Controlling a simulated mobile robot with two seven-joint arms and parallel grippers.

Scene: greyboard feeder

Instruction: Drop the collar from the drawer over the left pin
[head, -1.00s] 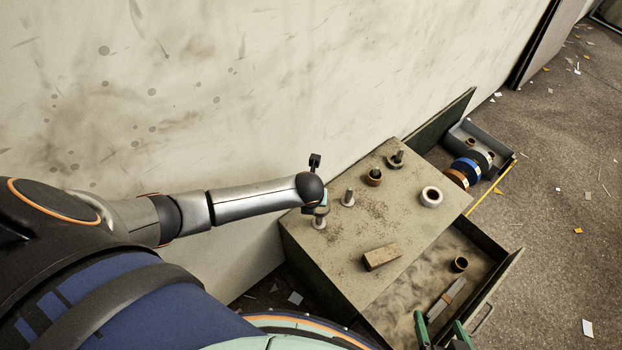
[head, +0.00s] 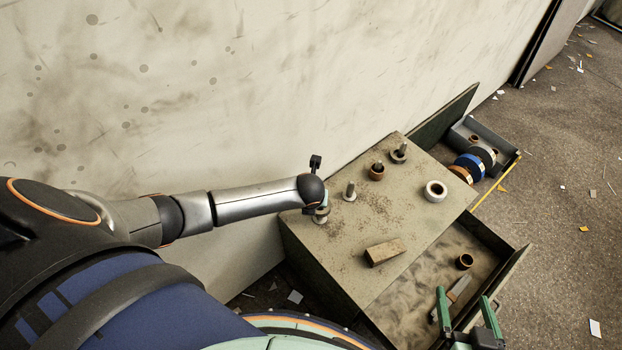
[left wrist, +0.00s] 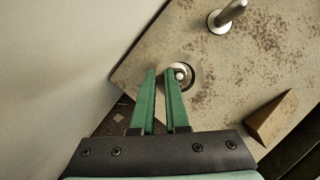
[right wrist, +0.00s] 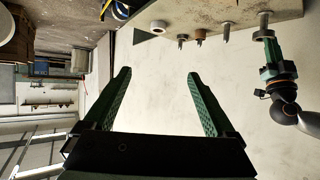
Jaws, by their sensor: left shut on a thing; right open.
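My left gripper (head: 319,208) is at the leftmost pin on the cabinet top. A dark brown collar (head: 464,262) lies in the open drawer (head: 400,318). My right gripper (head: 463,297) is open and empty over the drawer's near end; its spread fingers also show in the right wrist view (right wrist: 155,82).
On the cabinet top (head: 335,255) are a brown block (head: 385,252), a white ring (head: 435,191) and two pins with collars, one brown (head: 376,174), one grey (head: 398,155). A flat bar (head: 458,289) lies in the drawer. A grey bin (head: 478,132) stands behind; the wall is close left.

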